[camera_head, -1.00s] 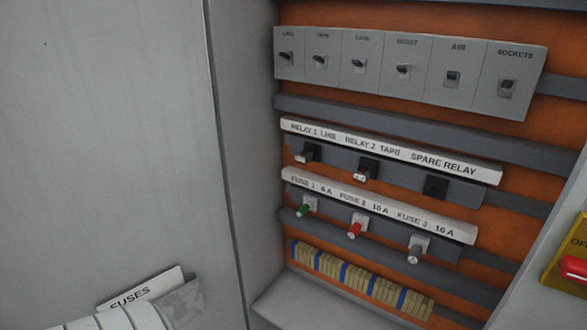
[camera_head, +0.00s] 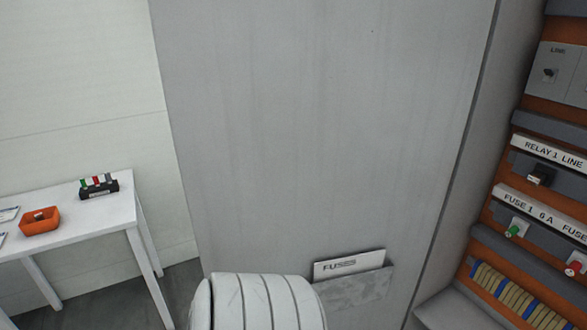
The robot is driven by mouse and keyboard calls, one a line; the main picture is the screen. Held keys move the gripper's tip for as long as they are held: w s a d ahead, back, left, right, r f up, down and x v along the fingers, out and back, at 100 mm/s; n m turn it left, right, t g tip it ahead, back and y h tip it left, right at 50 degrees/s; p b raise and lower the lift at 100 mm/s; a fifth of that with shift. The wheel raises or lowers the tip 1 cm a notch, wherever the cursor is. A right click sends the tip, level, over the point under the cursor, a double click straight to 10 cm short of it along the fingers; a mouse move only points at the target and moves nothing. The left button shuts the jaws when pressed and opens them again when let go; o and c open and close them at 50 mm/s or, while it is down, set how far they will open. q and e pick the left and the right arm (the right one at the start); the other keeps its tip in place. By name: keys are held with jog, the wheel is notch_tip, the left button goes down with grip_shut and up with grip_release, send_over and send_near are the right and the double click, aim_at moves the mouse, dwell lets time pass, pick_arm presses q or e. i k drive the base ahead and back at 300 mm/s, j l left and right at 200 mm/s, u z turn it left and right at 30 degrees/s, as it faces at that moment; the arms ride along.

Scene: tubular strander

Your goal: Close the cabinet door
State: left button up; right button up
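The cabinet door (camera_head: 320,130) is a large grey panel standing open in the middle of the head view. Its hinge side is on the right, against the cabinet, and its free edge is on the left. A pocket (camera_head: 362,291) low on the door holds a white card marked FUSES (camera_head: 348,265). The open cabinet interior (camera_head: 545,215) shows at the right, with an orange back panel, relays and fuses. A white ribbed part, apparently of my own arm, covers the bottom of the door. Neither gripper can be seen.
A white table (camera_head: 100,222) stands at the left by a pale wall. On it are an orange bin (camera_head: 40,222) and a dark rack (camera_head: 99,189) with coloured fuses. Dark floor shows between the table and the door.

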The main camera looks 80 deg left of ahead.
aim_at(306, 133)
jog(key=k+j+z, duration=0.15)
jog(key=k+j, duration=0.65)
jog(key=k+j+z, duration=0.15)
jog(key=k+j, duration=0.55)
jog(key=k, duration=0.15)
jog(key=i+j, duration=0.1)
jog(key=j, duration=0.6)
jog(key=i+j+z, duration=0.15)
jog(key=j, duration=1.3)
jog(key=i+z, duration=0.05)
